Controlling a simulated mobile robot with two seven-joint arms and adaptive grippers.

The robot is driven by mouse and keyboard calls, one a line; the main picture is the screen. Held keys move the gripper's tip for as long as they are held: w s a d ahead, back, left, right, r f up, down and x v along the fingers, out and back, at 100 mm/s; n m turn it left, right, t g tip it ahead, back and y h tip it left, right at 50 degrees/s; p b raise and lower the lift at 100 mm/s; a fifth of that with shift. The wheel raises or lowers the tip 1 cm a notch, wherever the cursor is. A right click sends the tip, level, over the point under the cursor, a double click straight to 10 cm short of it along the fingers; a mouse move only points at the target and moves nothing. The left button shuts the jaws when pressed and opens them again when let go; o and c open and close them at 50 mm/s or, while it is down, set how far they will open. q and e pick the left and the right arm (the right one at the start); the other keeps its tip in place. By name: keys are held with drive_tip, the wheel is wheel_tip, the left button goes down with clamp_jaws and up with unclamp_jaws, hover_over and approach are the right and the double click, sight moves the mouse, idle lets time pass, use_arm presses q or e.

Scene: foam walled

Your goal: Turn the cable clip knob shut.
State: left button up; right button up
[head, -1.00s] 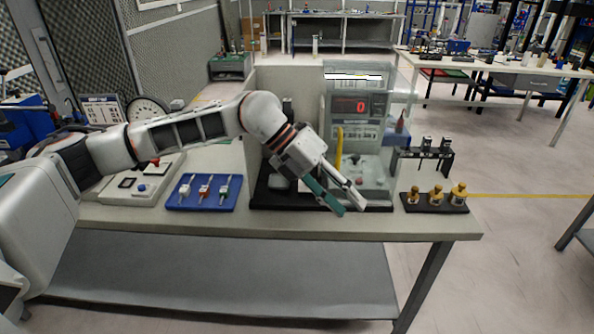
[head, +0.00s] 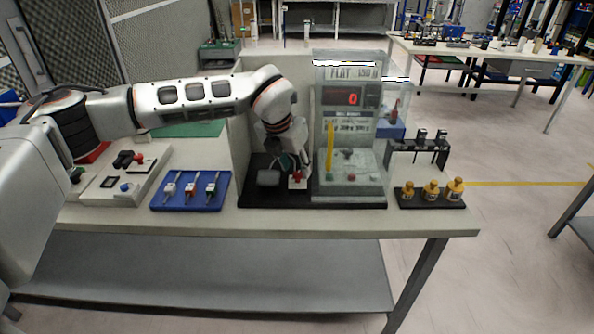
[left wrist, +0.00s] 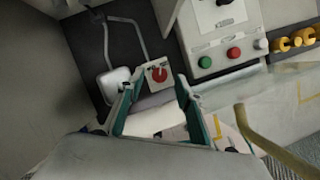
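A red knob on a small white block (head: 297,181) sits on the black base beside the tester; I take it as the cable clip knob. In the left wrist view the red knob (left wrist: 159,74) shows just beyond the fingertips. My left gripper (head: 288,166) points down at the block from above and behind. In the left wrist view its teal fingers (left wrist: 156,88) are apart, with nothing held between them. I cannot tell whether they touch the knob. My right gripper is in neither view.
The clear-fronted tester (head: 345,160) stands right of the knob. A grey rounded block (head: 268,178) is just left of it. A blue tray (head: 189,203) with several small tools lies left; a black stand with yellow-brown knobs (head: 431,191) lies right. The table's front strip is clear.

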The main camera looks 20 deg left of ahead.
sight(298, 173)
use_arm(q)
drive_tip(key=shift+x, duration=1.55)
drive_tip(key=shift+r, duration=0.1)
clamp_jaws()
drive_tip(key=shift+a+r+m+h, duration=0.1)
drive_tip(key=shift+m+h, duration=0.3)
drive_tip(key=shift+m, duration=0.6)
drive_tip(key=shift+w+m+g+h+p, duration=0.1)
drive_tip(key=shift+m+g+h+p, duration=0.35)
drive_tip(key=shift+m, duration=0.75)
drive_tip(key=shift+t, duration=0.25)
unclamp_jaws()
